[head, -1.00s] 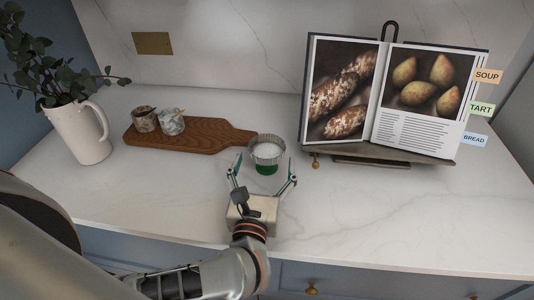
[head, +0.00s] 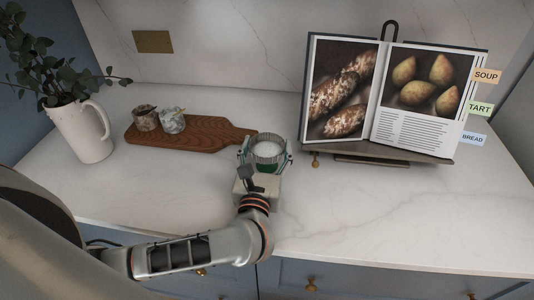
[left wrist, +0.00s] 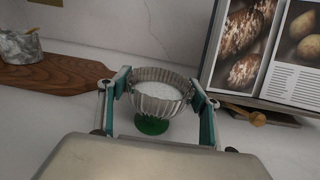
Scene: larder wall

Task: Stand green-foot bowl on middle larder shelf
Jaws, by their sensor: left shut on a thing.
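The green-foot bowl (head: 267,149) is a fluted metal bowl with white contents, upright on the marble counter near the end of the board's handle. In the left wrist view the bowl (left wrist: 158,98) shows its green foot below, on the counter. My left gripper (head: 266,156) is shut on the bowl, one finger on each side; in the left wrist view the fingers (left wrist: 160,103) flank its ribbed wall. My right gripper is not in view. No larder shelf shows in these frames.
A wooden board (head: 200,137) with two small marbled pots (head: 171,121) lies left of the bowl. A white jug (head: 82,132) with leaves stands far left. An open cookbook on a stand (head: 385,100) is at right. The front right counter (head: 380,215) is clear.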

